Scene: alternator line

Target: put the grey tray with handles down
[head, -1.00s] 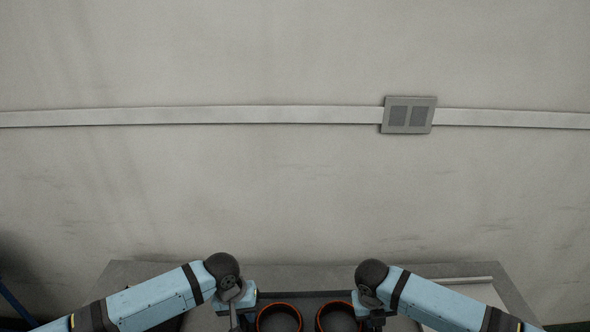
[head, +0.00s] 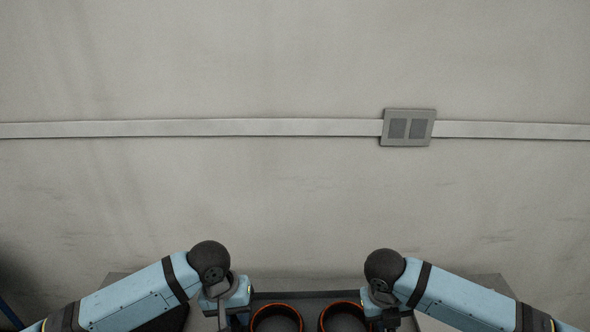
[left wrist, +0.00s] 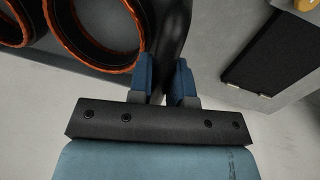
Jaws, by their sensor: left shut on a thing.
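The grey tray (head: 310,296) shows between my two arms at the bottom of the head view, cut off by the frame edge. It holds two round dark parts with orange rims, a left one (head: 275,306) and a right one (head: 343,304). In the left wrist view, my left gripper (left wrist: 166,75) is shut on the tray's dark handle (left wrist: 172,35). The gripper also shows in the head view (head: 232,318) at the tray's left side. My right gripper (head: 387,318) is at the tray's right side. Its fingertips are hidden or cut off.
A grey table (head: 300,283) shows behind the tray, below a plain wall with a switch plate (head: 408,127). The gap under the tray is not visible. In the left wrist view, a dark panel (left wrist: 262,60) in a grey surround is at the upper right.

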